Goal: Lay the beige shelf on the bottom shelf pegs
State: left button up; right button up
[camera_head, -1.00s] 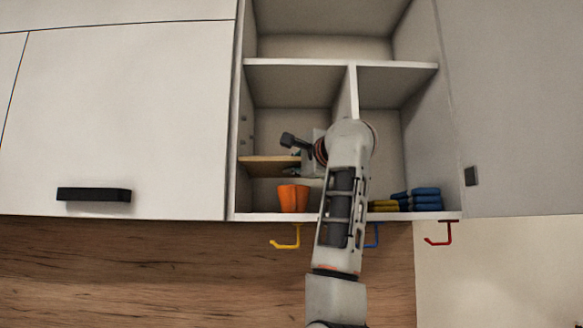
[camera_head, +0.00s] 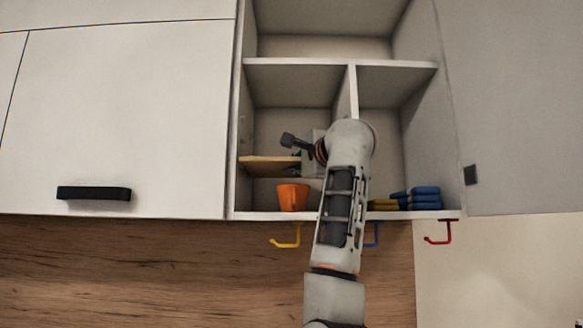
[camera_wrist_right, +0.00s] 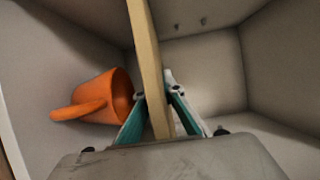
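The beige shelf (camera_head: 265,162) is in the lower left compartment of the open cabinet, roughly level, above the orange mug, its left end close to the left side wall. My right gripper (camera_wrist_right: 153,95) has its fingers on both faces of the shelf (camera_wrist_right: 148,50) and pinches it. In the head view my right arm hides the shelf's right end and most of the gripper (camera_head: 300,158). Small pegs (camera_wrist_right: 192,23) show on a cabinet wall in the wrist view. I cannot tell whether the shelf touches any bottom peg. My left gripper is not in view.
An orange mug (camera_head: 292,198) stands on the compartment floor just under the shelf. Yellow (camera_head: 383,204) and blue folded cloths (camera_head: 422,198) lie in the right compartment. Yellow (camera_head: 288,238), blue and red hooks (camera_head: 440,235) hang below. A divider (camera_head: 352,90) separates the compartments.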

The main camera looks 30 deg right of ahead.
jog(key=o, duration=0.5)
jog(key=s+a, duration=0.1)
jog(key=s, duration=1.1)
jog(key=shift+a, duration=0.2)
